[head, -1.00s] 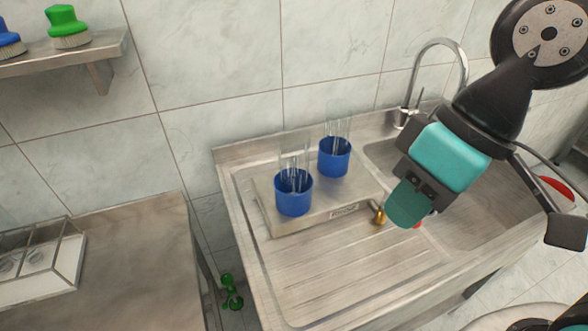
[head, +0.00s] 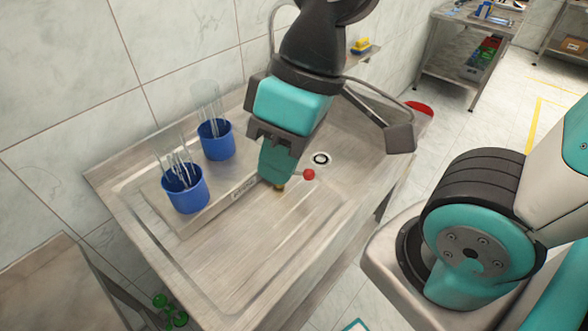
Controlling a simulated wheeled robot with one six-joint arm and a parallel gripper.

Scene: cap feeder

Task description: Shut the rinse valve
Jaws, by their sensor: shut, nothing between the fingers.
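The rinse valve has a brass body (head: 280,187) at the front edge of the raised steel rack, and a lever ending in a red ball (head: 309,174). My gripper (head: 276,178) points down at the valve in the head view, its teal fingers shut and empty. The fingers hide most of the valve and the inner part of the lever. The red ball shows just right of the fingers. I cannot tell whether the fingers touch the lever.
Two blue cups (head: 185,189) (head: 216,140) with glass tubes stand on the rack, left of my gripper. The ribbed steel drainboard (head: 225,255) in front is clear. The sink drain (head: 320,158) lies to the right. A steel table (head: 55,285) stands at lower left.

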